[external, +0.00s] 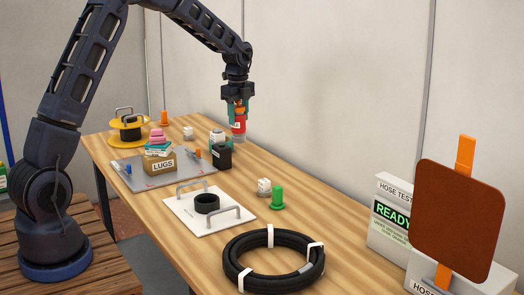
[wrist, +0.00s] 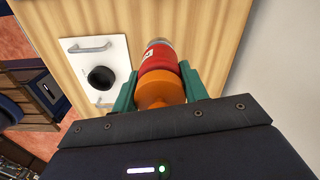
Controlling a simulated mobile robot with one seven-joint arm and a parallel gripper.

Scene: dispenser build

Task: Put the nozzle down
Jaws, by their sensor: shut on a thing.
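The nozzle (external: 239,122) has a red body, an orange part near my gripper and a grey tip. My gripper (external: 238,104) is shut on its orange part and holds it above the table, tip downward. In the wrist view the nozzle (wrist: 164,75) sits between the two green fingers of my gripper (wrist: 160,88). In the external view its tip is near a black holder with a white-topped item (external: 219,152); whether they touch, I cannot tell.
A white board (external: 180,213) with two handles and a black ring lies on the wooden table (external: 151,235). A lugs box (external: 160,163), green cylinder (external: 277,198), white block (external: 264,186), black hose coil (external: 274,262) and hose tester (external: 388,215) stand around. Bare wood shows between them.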

